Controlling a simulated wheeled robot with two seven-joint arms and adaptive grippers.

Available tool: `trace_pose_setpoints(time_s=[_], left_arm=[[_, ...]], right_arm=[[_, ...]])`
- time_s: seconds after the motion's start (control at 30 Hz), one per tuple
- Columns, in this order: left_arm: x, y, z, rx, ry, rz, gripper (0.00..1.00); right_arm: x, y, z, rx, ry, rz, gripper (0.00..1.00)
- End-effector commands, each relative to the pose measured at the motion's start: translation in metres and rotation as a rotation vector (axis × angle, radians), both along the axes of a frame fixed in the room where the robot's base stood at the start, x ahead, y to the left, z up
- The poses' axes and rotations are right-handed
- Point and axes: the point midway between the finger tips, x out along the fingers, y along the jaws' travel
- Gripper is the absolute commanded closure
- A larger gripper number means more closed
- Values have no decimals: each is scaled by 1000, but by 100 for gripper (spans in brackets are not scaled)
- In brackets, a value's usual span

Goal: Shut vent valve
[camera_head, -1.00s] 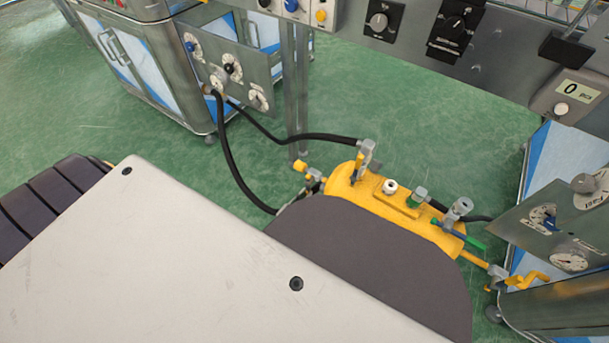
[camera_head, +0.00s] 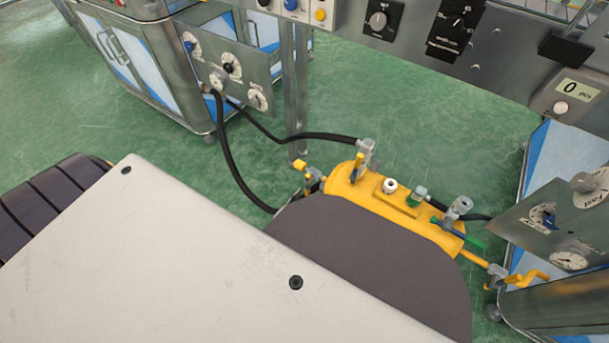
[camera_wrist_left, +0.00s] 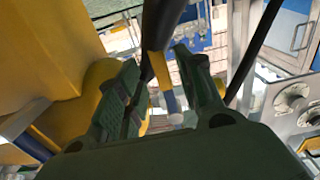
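The yellow tank (camera_head: 400,205) lies low at the middle of the head view and carries several valves. Another at the left end has a yellow knob (camera_head: 300,166); a green lever (camera_head: 460,235) sits to the right. I cannot tell which is the vent valve. In the left wrist view, my left gripper (camera_wrist_left: 158,58) has its two green fingers apart, with a yellow lever with a blue-grey end (camera_wrist_left: 168,98) between them. Contact is unclear. In the head view my arm hides most of this gripper. My right gripper is not in view.
Black hoses (camera_head: 228,165) run from a gauge panel (camera_head: 225,70) at the back left to the tank. A second gauge panel (camera_head: 555,225) and a yellow crank (camera_head: 530,279) stand at the right. Green floor (camera_head: 440,130) is open behind the tank.

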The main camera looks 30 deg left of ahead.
Motion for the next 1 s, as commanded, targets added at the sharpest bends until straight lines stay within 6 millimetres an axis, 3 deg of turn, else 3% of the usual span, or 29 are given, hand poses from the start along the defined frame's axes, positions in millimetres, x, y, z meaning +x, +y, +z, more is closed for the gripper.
trace_pose_setpoints(time_s=[0.5,1.0], left_arm=[[-50,4,0,-1,1,0,63],[-60,4,0,-1,0,0,63]], right_arm=[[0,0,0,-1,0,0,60],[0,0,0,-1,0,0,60]])
